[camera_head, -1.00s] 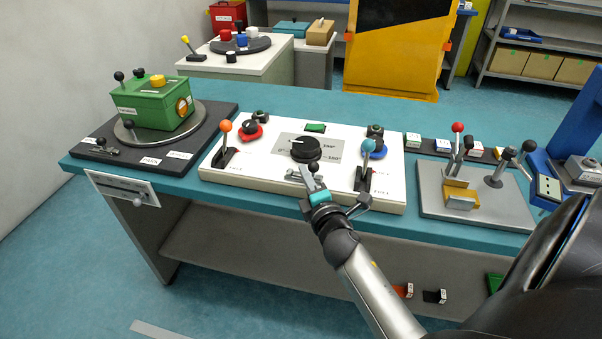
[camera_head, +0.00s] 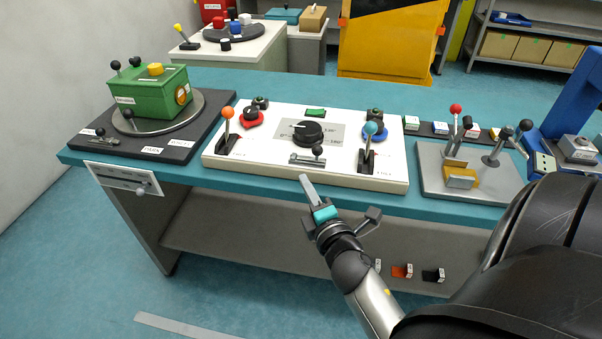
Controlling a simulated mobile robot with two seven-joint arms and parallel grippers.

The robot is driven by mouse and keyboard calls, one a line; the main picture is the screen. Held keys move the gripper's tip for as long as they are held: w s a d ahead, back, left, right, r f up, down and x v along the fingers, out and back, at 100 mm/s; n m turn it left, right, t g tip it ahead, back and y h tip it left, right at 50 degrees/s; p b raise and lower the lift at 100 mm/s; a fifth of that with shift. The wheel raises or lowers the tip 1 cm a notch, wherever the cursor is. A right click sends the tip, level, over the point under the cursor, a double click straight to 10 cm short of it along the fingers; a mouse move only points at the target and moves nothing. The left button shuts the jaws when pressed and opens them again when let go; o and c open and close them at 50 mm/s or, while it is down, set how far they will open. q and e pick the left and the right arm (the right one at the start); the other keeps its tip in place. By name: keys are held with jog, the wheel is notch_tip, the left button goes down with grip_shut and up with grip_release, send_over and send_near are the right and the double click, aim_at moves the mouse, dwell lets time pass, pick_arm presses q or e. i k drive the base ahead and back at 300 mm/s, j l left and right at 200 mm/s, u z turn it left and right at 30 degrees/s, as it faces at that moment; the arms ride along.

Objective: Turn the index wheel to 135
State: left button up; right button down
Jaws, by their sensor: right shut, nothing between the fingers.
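The index wheel (camera_head: 308,134) is a black round knob on a grey plate (camera_head: 338,131) in the middle of the white panel (camera_head: 215,160). Its white pointer line points to the left. A label at the plate's right reads about 135, with another below it near 180. A small slide lever with a black ball (camera_head: 318,150) stands just in front of the wheel. My right gripper (camera_head: 306,180) is shut and empty, in front of the panel's front edge and apart from the wheel. My left gripper is not in view.
An orange-ball lever (camera_head: 227,114) and a blue-ball lever (camera_head: 371,129) flank the wheel. A green box (camera_head: 150,92) on a turntable stands at the left. A grey lever plate (camera_head: 475,181) stands at the right. Open floor lies before the bench.

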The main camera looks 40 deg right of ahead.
aim_at(307, 134)
jog(key=z, duration=1.35)
